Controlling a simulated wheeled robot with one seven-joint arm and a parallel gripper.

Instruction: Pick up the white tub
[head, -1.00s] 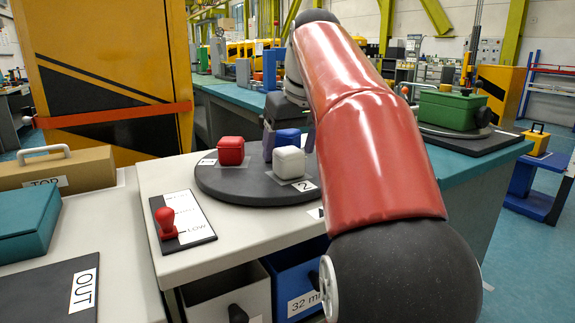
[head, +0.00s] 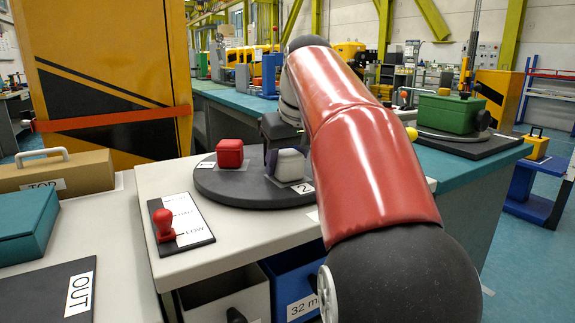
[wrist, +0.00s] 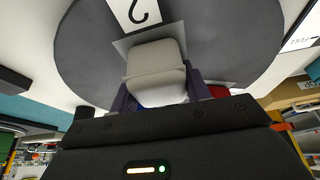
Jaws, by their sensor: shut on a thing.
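The white tub (head: 289,166) stands on the dark round turntable (head: 240,194), by the label 2. My gripper (head: 287,168) has come down over it, with a finger on either side. In the wrist view the white tub (wrist: 156,62) sits between the two fingers of my gripper (wrist: 160,92), which is shut on it. The tub looks upright and still at its pale pad; I see no clear gap under it. Its far side is hidden in the head view.
A red tub (head: 230,153) stands on the turntable just left of my gripper. A panel with a red knob (head: 163,222) lies at the counter's front left. A green box (head: 450,113) stands on the bench at right. Open drawers are below.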

